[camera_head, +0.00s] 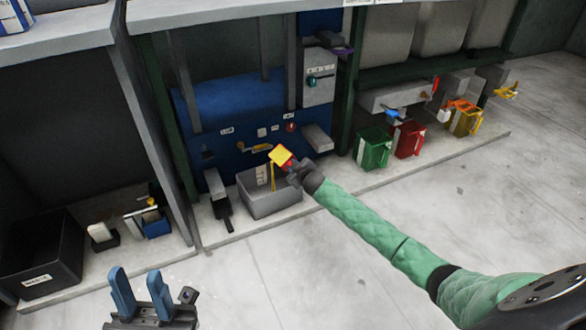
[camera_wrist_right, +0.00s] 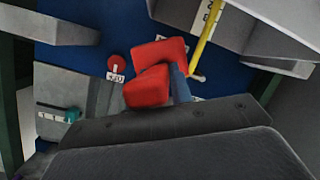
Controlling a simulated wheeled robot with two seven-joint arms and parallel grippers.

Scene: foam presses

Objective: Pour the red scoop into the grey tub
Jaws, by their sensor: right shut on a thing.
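My right gripper (camera_head: 298,172) is shut on the red scoop (camera_head: 288,163) above the back of the grey tub (camera_head: 280,204). The scoop looks tilted, with a yellow face toward the head camera. A thin yellow strip runs from beside it down into the tub; I cannot tell whether it is poured material or a rod. In the right wrist view, red scoop parts (camera_wrist_right: 148,88) sit around a blue finger, with a yellow strip (camera_wrist_right: 207,38) beside them. The tub's bottom is partly hidden. My left gripper (camera_head: 140,296) is open and empty, low in the head view.
A blue press (camera_head: 238,103) stands behind the tub. Green (camera_head: 373,150), red (camera_head: 408,140) and yellow (camera_head: 466,121) bins stand to the right. A black bin (camera_head: 42,258) and a blue container (camera_head: 156,226) stand to the left. The front floor is clear.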

